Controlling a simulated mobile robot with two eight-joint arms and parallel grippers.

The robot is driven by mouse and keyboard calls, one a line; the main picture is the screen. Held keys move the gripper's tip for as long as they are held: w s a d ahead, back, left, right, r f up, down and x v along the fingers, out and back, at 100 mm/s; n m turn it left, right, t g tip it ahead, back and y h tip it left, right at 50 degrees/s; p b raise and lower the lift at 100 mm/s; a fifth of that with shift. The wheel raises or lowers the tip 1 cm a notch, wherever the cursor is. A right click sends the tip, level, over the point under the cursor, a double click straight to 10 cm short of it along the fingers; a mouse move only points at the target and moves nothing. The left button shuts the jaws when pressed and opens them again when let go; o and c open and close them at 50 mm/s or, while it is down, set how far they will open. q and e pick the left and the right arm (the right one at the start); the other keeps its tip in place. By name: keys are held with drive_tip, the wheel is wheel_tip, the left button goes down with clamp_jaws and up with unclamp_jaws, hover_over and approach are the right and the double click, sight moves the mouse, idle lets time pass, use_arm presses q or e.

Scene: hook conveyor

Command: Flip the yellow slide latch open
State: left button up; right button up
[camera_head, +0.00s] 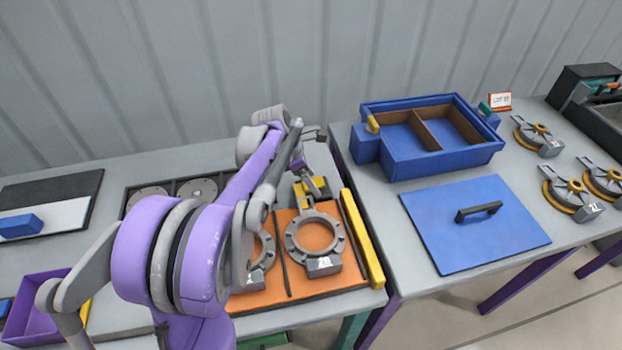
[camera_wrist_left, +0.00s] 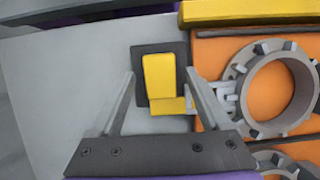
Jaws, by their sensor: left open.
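The yellow slide latch (camera_head: 318,184) sits at the back edge of the orange tray (camera_head: 345,283). In the left wrist view the latch (camera_wrist_left: 159,78) is a yellow block on a dark plate, with a lower yellow piece reaching toward the tray. My left gripper (camera_head: 300,168) is just above the latch in the head view. In the wrist view its open fingers (camera_wrist_left: 160,74) stand on either side of the yellow block, with nothing held. Contact between fingers and latch cannot be told. My right gripper is not in view.
Grey ring parts (camera_head: 315,236) lie on the orange tray, beside a yellow bar (camera_head: 362,238). On the right table are a blue divided box (camera_head: 432,168), a blue lid (camera_head: 472,243) with a black handle, and several hook parts (camera_head: 570,192). A purple bin (camera_head: 38,312) is at left.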

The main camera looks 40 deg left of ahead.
use_arm(q)
clamp_jaws()
drive_tip(key=shift+w+d+g+y, duration=0.3)
drive_tip(key=shift+g+y, duration=0.3)
drive_tip(key=shift+g, duration=0.2)
drive_tip(key=shift+w+g+y, duration=0.1)
drive_tip(key=shift+g+y, duration=0.8)
drive_tip(key=shift+g, duration=0.2)
unclamp_jaws()
drive_tip(key=shift+r, duration=0.1)
